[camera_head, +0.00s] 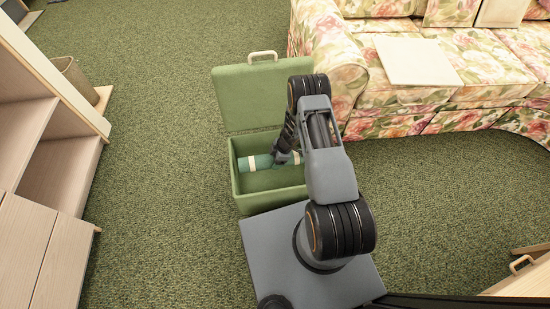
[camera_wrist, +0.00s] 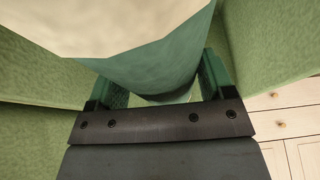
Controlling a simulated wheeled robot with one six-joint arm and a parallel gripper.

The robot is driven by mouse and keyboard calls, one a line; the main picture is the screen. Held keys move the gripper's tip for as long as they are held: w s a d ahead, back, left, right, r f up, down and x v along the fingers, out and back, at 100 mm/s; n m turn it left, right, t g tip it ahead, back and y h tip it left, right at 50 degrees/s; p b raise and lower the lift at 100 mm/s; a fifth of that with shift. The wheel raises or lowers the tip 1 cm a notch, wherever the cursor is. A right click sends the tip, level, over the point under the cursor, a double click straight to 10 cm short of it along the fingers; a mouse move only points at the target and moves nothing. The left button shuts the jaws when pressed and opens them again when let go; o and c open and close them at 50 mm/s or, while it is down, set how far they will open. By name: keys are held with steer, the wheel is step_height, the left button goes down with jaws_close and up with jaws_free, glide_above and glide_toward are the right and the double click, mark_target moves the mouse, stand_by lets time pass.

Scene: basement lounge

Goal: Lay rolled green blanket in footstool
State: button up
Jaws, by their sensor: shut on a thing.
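The green footstool (camera_head: 270,201) stands on the carpet with its lid (camera_head: 247,97) raised at the back. The rolled green blanket (camera_head: 254,163) has pale bands and lies crosswise within the footstool's open box, as seen from the head. My gripper (camera_head: 287,158) reaches down into the box and is shut on the blanket toward its right part. In the wrist view, the blanket (camera_wrist: 150,65) fills the space between the fingers, with a pale band close to the camera. Whether the blanket touches the box floor cannot be told.
A floral sofa (camera_head: 372,94) stands to the right, with a pale flat panel (camera_head: 403,61) on it. Wooden shelving (camera_head: 45,150) is on the left, with a basket (camera_head: 73,77) beyond. Green carpet lies open between the shelving and the footstool.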

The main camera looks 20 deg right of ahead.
step_height(320, 180, down, 8)
steer(key=b, duration=0.5)
steer(key=shift+b, duration=0.4)
steer(key=o, duration=1.1)
steer(key=shift+c, duration=0.2)
steer(key=p+v, duration=0.5)
steer(key=v, duration=0.8)
steer(key=shift+s+r+p, duration=0.1)
steer(key=shift+r+p, duration=0.25)
